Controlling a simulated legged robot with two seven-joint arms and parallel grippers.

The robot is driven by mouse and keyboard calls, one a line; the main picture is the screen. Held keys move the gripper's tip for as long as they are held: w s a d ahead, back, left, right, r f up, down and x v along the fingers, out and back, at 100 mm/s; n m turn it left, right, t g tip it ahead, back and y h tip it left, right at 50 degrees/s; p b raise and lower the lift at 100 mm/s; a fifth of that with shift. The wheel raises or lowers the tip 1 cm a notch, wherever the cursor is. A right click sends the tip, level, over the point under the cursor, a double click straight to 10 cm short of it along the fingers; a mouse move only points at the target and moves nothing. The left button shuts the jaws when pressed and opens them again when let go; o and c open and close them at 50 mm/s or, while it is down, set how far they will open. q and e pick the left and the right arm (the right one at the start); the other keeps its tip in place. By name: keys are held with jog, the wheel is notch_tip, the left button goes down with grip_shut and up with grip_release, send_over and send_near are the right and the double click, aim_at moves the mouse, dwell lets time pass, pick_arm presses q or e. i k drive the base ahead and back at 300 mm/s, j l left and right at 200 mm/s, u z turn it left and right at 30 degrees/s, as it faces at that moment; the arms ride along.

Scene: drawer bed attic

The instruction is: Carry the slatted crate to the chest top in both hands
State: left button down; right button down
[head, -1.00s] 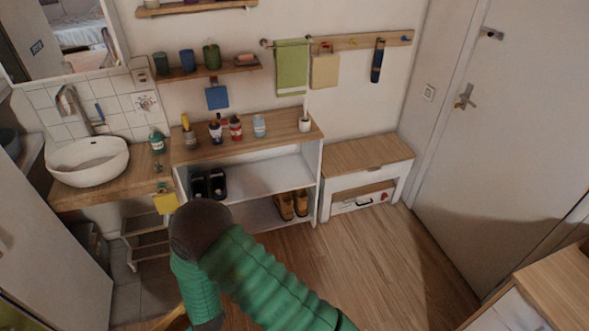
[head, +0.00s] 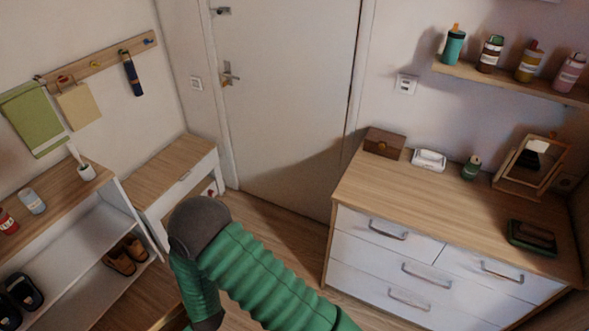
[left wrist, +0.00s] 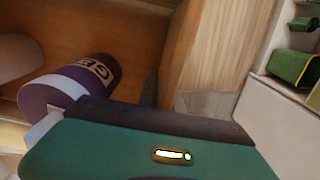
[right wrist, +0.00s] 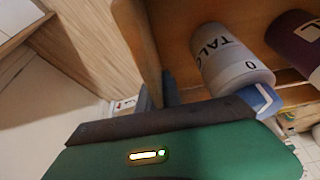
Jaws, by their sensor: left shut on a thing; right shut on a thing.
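The wooden crate (left wrist: 125,35) shows close up in the left wrist view, and its wall also shows in the right wrist view (right wrist: 138,40). A small strip of its wood shows at the bottom of the head view (head: 172,320). Inside are a purple container (left wrist: 88,78) and a pale talc container (right wrist: 230,62). My left gripper (left wrist: 168,100) and my right gripper (right wrist: 155,92) are each shut on a crate wall. Most of the crate is hidden in the head view. The chest top (head: 400,190) is at the right, above white drawers.
On the chest top stand a brown box (head: 385,142), a white dish (head: 429,160), a green bottle (head: 471,167), a mirror (head: 527,165) and a dark green tray (head: 533,237). Its front left and middle are clear. A shoe shelf (head: 75,245) and bench (head: 165,180) stand left.

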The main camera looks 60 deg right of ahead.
aim_at(431, 202)
jog(key=z, duration=1.5)
jog(key=i+l+z, duration=0.1)
jog(key=l+z, duration=0.25)
jog(key=i+l+z, duration=0.15)
jog(key=z, duration=0.25)
jog(key=i+l+z, duration=0.15)
jog(key=z, duration=0.2)
jog(key=l, duration=0.1)
